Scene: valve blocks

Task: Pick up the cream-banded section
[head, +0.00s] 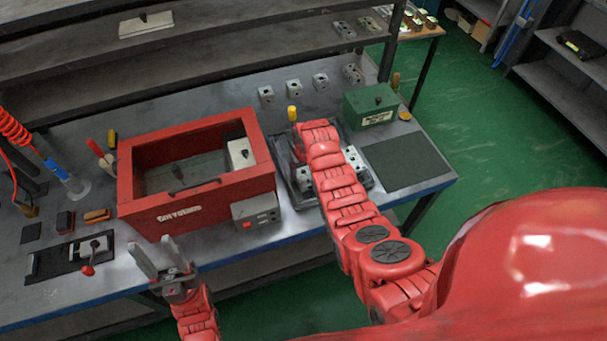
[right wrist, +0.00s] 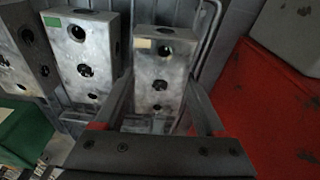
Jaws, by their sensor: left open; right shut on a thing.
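The cream-banded section (right wrist: 158,68) is a grey metal block with round holes and a small cream patch at its top left corner in the right wrist view. The fingers of my right gripper (right wrist: 158,92) stand on both sides of it and are shut on it. I cannot tell whether it is clear of the tray below. In the head view my right arm hides this block and the gripper's fingers. My left gripper (head: 157,256) is open and empty in front of the bench's front edge.
A green-marked block (right wrist: 88,55) stands left of the held one, with another grey block (right wrist: 22,50) beyond it. The red open-topped box (head: 190,205) is left of the tray (head: 283,170). A green box (head: 370,107) and a dark mat (head: 408,162) are to the right.

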